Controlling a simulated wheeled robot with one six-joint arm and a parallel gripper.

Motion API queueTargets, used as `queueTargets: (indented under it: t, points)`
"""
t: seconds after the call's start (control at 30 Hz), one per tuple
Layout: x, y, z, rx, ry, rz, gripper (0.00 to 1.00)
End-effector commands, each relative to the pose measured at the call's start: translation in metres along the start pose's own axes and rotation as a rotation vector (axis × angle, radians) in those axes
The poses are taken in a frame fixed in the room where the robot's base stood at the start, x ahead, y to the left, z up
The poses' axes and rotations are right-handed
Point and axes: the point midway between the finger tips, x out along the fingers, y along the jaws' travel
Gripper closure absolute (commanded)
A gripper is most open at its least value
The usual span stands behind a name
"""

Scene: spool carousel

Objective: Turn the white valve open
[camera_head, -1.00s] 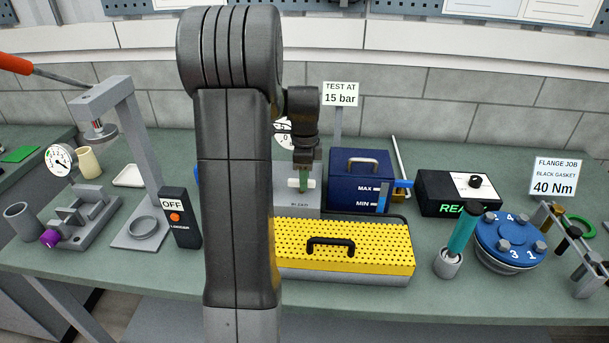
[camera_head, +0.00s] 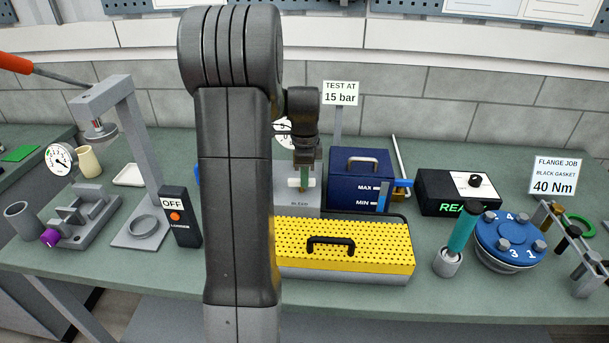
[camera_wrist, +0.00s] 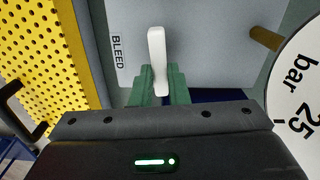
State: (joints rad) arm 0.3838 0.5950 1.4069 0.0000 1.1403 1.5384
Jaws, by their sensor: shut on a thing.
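The white valve (camera_wrist: 157,50) is a short white lever on a grey panel marked BLEED in the wrist view. Its lower end sits between the green fingertips of my gripper (camera_wrist: 158,86), which is shut on it. In the head view the white valve (camera_head: 296,183) shows as a small white bar on the grey block (camera_head: 284,205). My gripper (camera_head: 304,178) reaches down in front of it, and my arm hides the block's left side. The lever runs nearly upright in the wrist view.
A yellow perforated cover (camera_head: 345,246) with a black handle lies in front of the valve block. A dark blue tank (camera_head: 361,195) stands close on the right. A round gauge (camera_wrist: 300,95) and a brass stub (camera_wrist: 265,38) are near the gripper.

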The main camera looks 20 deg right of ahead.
Motion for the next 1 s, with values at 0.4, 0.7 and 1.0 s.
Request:
queueTargets:
  t: [0.4, 0.7, 1.0]
  points:
    - [-0.0010, -0.0032, 0.0005, -0.351, 0.000, -0.002, 1.00]
    - [-0.0013, -0.0054, 0.0016, -0.636, 0.001, -0.002, 1.00]
    - [-0.0014, -0.0072, 0.0033, -0.922, 0.002, -0.003, 1.00]
